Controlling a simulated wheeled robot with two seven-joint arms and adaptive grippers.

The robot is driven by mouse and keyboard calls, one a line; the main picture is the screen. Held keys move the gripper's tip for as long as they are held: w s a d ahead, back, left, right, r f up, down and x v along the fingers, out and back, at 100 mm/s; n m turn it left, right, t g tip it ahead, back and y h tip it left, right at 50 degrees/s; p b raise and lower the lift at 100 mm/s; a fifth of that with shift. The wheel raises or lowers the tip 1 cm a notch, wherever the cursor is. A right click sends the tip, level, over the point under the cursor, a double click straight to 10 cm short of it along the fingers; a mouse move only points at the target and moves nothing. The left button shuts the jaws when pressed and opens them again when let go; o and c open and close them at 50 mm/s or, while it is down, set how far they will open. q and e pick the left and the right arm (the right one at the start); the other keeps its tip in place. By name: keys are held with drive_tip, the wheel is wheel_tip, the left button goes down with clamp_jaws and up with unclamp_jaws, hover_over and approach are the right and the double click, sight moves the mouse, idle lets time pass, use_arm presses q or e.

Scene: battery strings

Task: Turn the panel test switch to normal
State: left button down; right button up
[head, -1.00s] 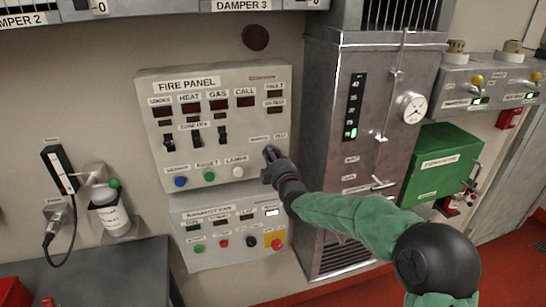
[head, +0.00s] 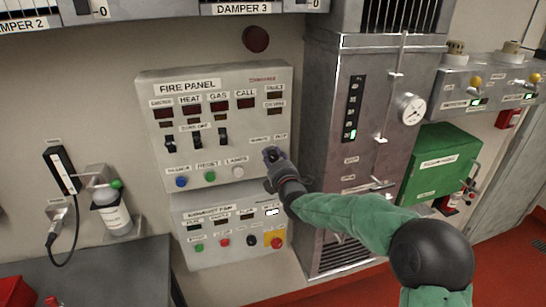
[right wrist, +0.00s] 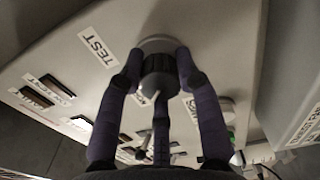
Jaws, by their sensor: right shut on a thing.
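The fire panel (head: 150,85) is a light grey box on the wall. My right gripper (head: 271,155) is at its lower right, just below two small labels. In the right wrist view, the gripper's fingers (right wrist: 158,68) are shut on a dark round ribbed knob (right wrist: 158,82), the panel test switch, one finger on each side. A TEST label (right wrist: 97,46) lies to the left of the knob. A pale mark shows on the knob, but I cannot tell which label it points to. My left gripper is not in view.
Toggle switches (head: 197,139) and coloured push buttons (head: 209,177) sit left of my right gripper. A second panel (head: 190,215) with buttons is below. A tall metal cabinet (head: 335,110) stands close on the right. A grey table (head: 110,270) is at lower left.

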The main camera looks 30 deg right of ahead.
drive_tip(key=shift+f+n, duration=0.1)
drive_tip(key=shift+n, duration=0.3)
drive_tip(key=o, duration=1.1)
drive_tip(key=shift+o, duration=0.2)
drive_tip(key=shift+s, duration=0.15)
drive_tip(key=v, duration=1.1)
drive_tip(key=shift+s, duration=0.35)
